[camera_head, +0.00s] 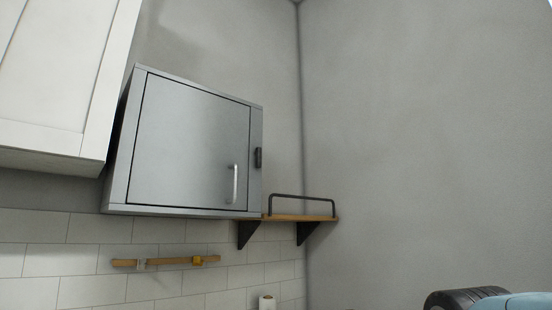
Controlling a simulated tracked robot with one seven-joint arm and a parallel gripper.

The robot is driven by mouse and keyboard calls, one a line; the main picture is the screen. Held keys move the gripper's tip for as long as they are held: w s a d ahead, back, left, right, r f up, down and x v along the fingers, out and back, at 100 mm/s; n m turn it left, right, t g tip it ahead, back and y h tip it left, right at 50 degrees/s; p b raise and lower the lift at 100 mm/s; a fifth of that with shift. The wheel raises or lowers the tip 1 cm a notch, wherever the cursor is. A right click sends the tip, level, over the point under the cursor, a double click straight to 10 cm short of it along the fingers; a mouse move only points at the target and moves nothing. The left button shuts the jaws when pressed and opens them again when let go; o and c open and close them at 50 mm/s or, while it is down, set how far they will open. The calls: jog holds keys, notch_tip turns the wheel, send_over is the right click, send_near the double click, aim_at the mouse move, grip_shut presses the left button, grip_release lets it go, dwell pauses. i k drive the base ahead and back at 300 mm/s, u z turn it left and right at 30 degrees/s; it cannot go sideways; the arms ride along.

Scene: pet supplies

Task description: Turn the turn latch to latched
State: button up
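The turn latch (258,158) is a small dark piece on the right frame of a grey metal wall cabinet (257,125). It looks upright, beside the door's right edge; its exact turn is too small to tell. The cabinet door (190,135) looks closed, flush in its frame, with a pale vertical bar handle (235,184) at its lower right. My gripper is not in view. A dark rounded part and a light blue part at the bottom right corner may be parts of my arm.
A white cupboard (60,70) hangs to the left, close to the metal cabinet. A wooden shelf (300,218) with a dark rail and brackets is at its lower right. The space before the right wall is clear.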

aim_at(258, 154)
jog(key=u, duration=0.2)
jog(key=i, duration=0.9)
jog(key=z, duration=0.1)
